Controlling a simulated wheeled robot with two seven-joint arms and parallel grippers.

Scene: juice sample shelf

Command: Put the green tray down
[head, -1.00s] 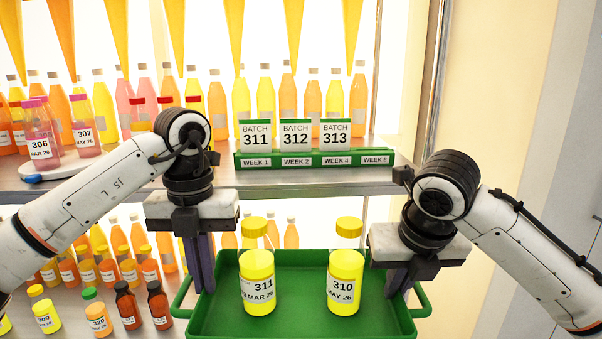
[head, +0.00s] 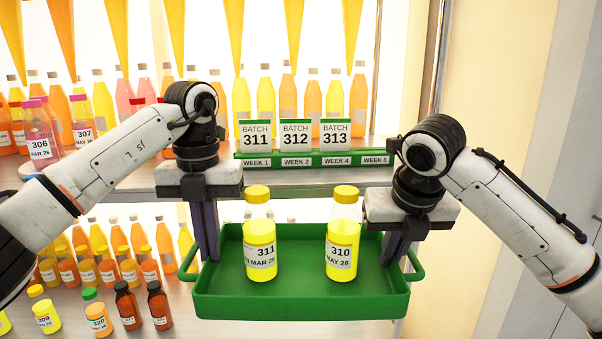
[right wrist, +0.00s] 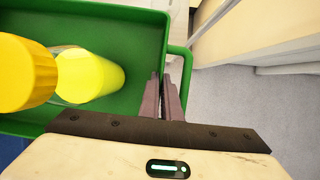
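The green tray (head: 300,306) is held in the air in front of the shelf, roughly level. It carries two upright yellow bottles with yellow caps, bottle 311 (head: 260,240) on the left and bottle 310 (head: 341,240) on the right. My left gripper (head: 208,252) is at the tray's left side, its fingers around the left handle or wall. My right gripper (head: 395,255) is at the right side. In the right wrist view its fingers (right wrist: 173,98) are close together on the tray's right edge by the handle (right wrist: 186,75). The exact contact of the left fingers is partly hidden.
Behind the tray, the upper steel shelf (head: 320,177) holds a green rack (head: 315,160) with batch cards 311, 312 and 313. Bottles 306 (head: 42,135) and 307 (head: 80,122) stand at the left. Several small bottles, including 309 (head: 46,312), stand on the lower shelf.

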